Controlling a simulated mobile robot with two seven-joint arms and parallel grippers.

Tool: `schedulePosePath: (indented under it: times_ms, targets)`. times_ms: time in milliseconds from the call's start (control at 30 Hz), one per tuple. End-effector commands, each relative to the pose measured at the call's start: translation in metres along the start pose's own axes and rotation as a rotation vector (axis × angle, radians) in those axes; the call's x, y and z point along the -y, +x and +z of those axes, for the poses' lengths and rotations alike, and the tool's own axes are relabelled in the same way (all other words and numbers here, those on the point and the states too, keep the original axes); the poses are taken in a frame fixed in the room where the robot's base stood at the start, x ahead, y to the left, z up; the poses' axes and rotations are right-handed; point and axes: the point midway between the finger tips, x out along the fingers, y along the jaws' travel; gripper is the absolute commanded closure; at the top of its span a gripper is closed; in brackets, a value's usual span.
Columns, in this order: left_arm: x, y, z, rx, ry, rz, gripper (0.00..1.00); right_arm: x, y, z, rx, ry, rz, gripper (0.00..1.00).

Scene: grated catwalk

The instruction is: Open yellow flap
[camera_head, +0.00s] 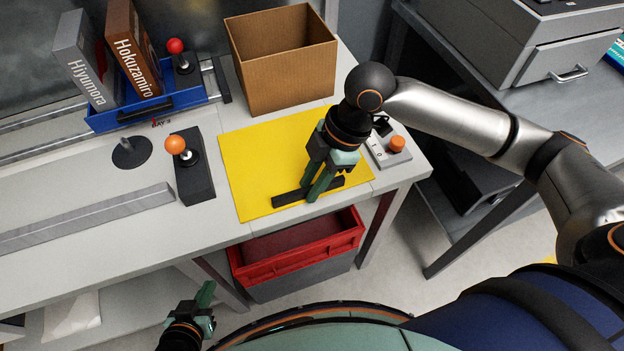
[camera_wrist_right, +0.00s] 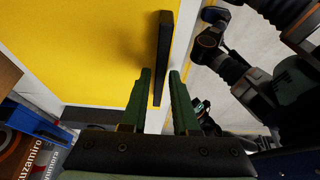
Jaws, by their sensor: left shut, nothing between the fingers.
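The yellow flap (camera_head: 250,165) lies flat in the bench top. A black bar handle (camera_head: 288,198) runs along its front edge; it also shows in the right wrist view (camera_wrist_right: 165,45). My right gripper (camera_head: 314,190) points down at the handle, with its green fingers apart. In the right wrist view the fingertips (camera_wrist_right: 160,72) appear on either side of the handle; whether they touch it I cannot tell. My left gripper (camera_head: 208,300) is shut and empty, low at the left in front of the bench.
An open cardboard box (camera_head: 283,60) stands behind the flap. An orange-knobbed lever (camera_head: 190,165) is left of it, and a small box with an orange button (camera_head: 390,150) is right. A blue tray (camera_head: 150,112) holds two boxes. A red crate (camera_head: 300,250) sits below the bench.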

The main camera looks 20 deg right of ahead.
Motion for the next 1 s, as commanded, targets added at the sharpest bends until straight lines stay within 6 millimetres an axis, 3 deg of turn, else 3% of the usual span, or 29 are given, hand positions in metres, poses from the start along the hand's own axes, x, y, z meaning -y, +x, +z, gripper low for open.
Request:
schedulePosePath:
  times_ms: [33,233,1000]
  targets:
    - [0.0002,-0.0001,0.001,0.002,0.0,0.0,1.0,-0.0001,-0.0002,0.0,0.0,0.0,0.0,0.79]
    - [0.0012,-0.0002,0.0018,0.003,0.0,-0.003,1.0,0.0,-0.0003,0.0,0.0,0.0,0.0,1.0]
    - [0.003,-0.0002,0.0025,0.004,0.0,-0.006,1.0,0.0001,-0.0005,0.0001,0.0,-0.001,0.0,1.0]
